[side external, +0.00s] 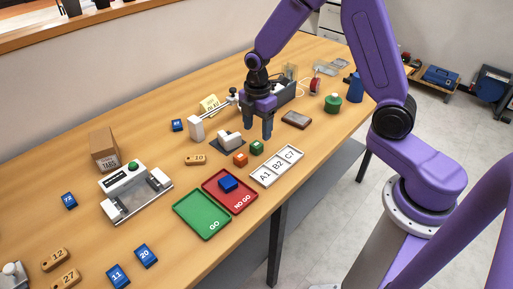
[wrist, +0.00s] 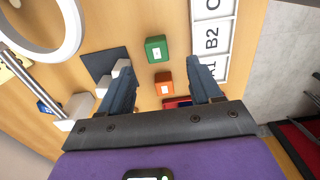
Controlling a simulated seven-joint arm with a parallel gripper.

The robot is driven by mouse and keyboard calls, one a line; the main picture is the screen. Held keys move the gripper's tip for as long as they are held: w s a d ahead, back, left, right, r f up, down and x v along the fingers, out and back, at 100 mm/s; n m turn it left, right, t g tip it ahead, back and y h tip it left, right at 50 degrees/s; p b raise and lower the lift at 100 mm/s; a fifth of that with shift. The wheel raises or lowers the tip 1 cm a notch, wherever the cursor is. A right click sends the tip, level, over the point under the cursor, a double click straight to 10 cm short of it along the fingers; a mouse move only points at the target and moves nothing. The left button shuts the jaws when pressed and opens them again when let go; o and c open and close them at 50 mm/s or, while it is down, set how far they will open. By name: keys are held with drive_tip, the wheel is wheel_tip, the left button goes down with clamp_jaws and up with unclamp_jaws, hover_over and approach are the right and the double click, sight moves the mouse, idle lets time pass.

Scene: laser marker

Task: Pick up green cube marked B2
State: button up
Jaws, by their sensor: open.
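The green cube (side external: 257,147) sits on the wooden table, between an orange cube and the white A1/B2/C7 tray; its marking is too small to read. It also shows in the wrist view (wrist: 156,48), upper middle, with a pale label on top. My gripper (side external: 257,134) is open and empty above the table near the green cube. In the wrist view the two fingers (wrist: 163,88) are spread apart, and the green cube shows beyond the fingertips, not between them. The orange cube (wrist: 164,83) shows between the fingertips in that view.
The orange cube (side external: 240,159) stands close beside the green one. The labelled tray (side external: 262,183) lies at the table edge. A white block device (side external: 229,140) on a dark pad stands left. A red NO GO tray (side external: 245,206) holds a blue cube.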

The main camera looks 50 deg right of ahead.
sight(257, 144)
drive_tip(key=shift+w+f, duration=0.2)
drive_tip(key=shift+f, duration=3.2)
drive_tip(key=c, duration=1)
clamp_jaws()
